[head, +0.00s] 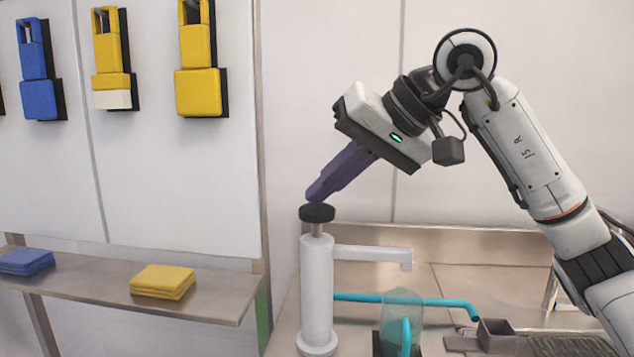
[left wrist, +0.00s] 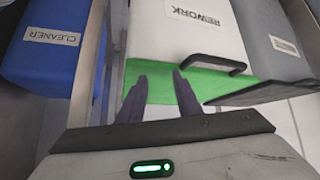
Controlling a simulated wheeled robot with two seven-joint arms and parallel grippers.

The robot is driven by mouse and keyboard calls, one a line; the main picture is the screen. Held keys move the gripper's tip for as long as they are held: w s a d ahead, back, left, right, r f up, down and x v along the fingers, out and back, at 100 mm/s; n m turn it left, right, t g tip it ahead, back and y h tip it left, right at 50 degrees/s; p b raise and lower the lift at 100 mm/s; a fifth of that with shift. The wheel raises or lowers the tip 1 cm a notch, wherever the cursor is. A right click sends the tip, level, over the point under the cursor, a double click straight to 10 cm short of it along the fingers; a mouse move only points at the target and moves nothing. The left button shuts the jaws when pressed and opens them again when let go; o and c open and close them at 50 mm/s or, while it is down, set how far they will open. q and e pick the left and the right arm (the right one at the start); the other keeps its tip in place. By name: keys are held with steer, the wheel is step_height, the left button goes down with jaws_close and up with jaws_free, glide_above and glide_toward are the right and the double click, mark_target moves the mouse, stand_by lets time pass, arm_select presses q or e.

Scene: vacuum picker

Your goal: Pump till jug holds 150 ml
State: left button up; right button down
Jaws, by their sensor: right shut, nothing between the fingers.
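The white pump (head: 317,285) stands upright on the steel counter, with a black knob (head: 317,213) on a short grey stem. Its white spout (head: 370,253) points right, its outlet above the jug. The clear jug (head: 402,305) shows teal inside its lower part; I cannot read a scale or tell the level. My right gripper (head: 315,194) is shut and empty, tilted down, its fingertips at the top of the knob; I cannot tell whether they touch. My left gripper (left wrist: 159,78) is open and empty in the left wrist view; it is out of the head view.
A teal pipe (head: 450,302) runs behind the jug towards a small grey block (head: 496,336). A shelf (head: 100,285) at left holds blue cloths (head: 25,261) and yellow cloths (head: 163,281). Below my left gripper are a blue CLEANER bin (left wrist: 50,45) and a white REWORK bin (left wrist: 185,35).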

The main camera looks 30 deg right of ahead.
steer(key=shift+r+p, duration=2.05)
steer(key=shift+r, duration=0.15)
step_height(320, 180, up, 5)
steer(key=p, duration=0.5)
stand_by(1.2)
